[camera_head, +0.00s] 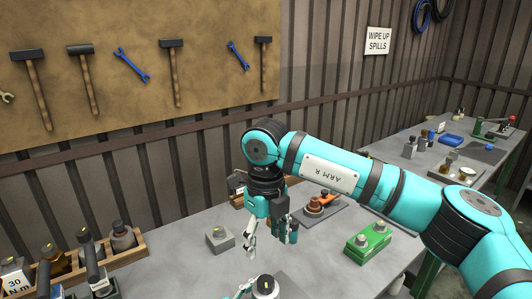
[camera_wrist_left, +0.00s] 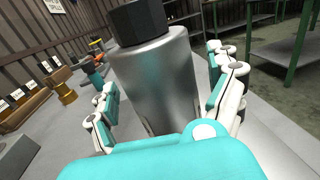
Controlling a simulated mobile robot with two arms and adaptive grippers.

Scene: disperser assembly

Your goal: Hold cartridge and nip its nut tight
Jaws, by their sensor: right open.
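The cartridge is a grey metal cylinder (camera_wrist_left: 155,85) in the left wrist view, upright, with a black hexagonal nut (camera_wrist_left: 138,20) on top. My right gripper (camera_head: 271,240) points down above the table, behind the cartridge. It is open, and nothing is seen between its fingers.
A grey block with a knob (camera_head: 220,238) stands left of my right gripper. A green block (camera_head: 368,242) stands to its right. A dark mat (camera_head: 335,210) with a brown piece and an orange tool lies behind. Wooden racks (camera_head: 125,257) with dark-topped tools, one labelled 30 N.m, fill the left.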

